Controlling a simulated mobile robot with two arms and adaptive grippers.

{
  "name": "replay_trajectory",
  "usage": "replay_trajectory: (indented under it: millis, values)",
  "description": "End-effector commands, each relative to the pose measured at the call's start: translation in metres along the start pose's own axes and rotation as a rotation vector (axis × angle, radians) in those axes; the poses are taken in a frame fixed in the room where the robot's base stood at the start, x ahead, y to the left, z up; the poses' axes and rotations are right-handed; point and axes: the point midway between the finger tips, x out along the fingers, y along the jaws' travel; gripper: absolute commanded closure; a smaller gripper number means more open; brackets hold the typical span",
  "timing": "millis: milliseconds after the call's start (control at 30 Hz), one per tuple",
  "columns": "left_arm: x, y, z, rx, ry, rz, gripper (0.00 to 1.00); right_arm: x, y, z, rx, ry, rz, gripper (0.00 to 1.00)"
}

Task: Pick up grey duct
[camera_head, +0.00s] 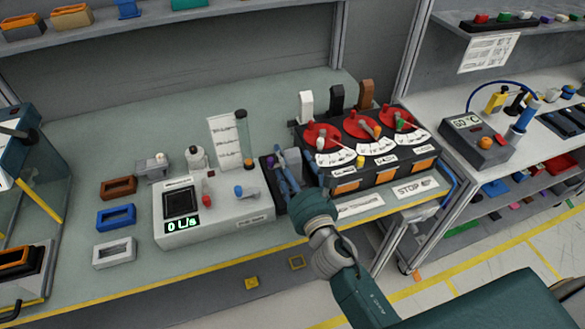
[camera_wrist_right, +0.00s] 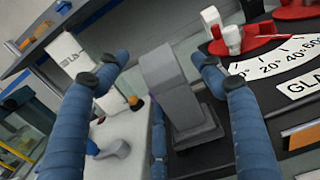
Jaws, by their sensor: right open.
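The grey duct (camera_wrist_right: 163,75) is an upright block with a bent top. It stands on a dark base (camera_wrist_right: 197,130) at the left end of the gauge module. In the head view it is hard to make out behind my fingers. My right gripper (camera_head: 293,168) is open over this spot. In the right wrist view its blue fingers (camera_wrist_right: 158,62) stand on either side of the duct, with gaps visible on both sides. My left gripper is not in view.
A gauge module (camera_head: 364,158) with red dials stands right of the duct, with white (camera_head: 306,105), black (camera_head: 337,97) and brown (camera_head: 366,93) ducts behind. A white flow-meter box (camera_head: 215,215) is close on the left. The bench (camera_head: 95,160) is clear at the back left.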

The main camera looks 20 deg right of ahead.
Motion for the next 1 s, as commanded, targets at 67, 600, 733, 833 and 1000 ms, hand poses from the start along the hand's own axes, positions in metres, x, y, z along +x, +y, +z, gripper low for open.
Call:
replay_trajectory:
  millis: [67,600,733,833,1000]
  values:
    - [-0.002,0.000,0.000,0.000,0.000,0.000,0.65,0.006,0.000,0.001,0.000,0.000,-0.001,0.32]
    - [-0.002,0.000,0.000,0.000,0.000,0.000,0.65,0.007,0.000,0.000,-0.001,0.000,0.000,0.82]
    - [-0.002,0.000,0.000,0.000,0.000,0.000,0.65,0.007,0.000,0.000,-0.001,0.001,0.000,0.82]
    - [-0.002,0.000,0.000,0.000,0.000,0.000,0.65,0.007,0.000,0.001,-0.001,0.000,0.000,0.82]
    - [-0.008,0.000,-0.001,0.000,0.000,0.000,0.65,0.007,0.000,0.012,-0.002,-0.003,0.002,0.83]
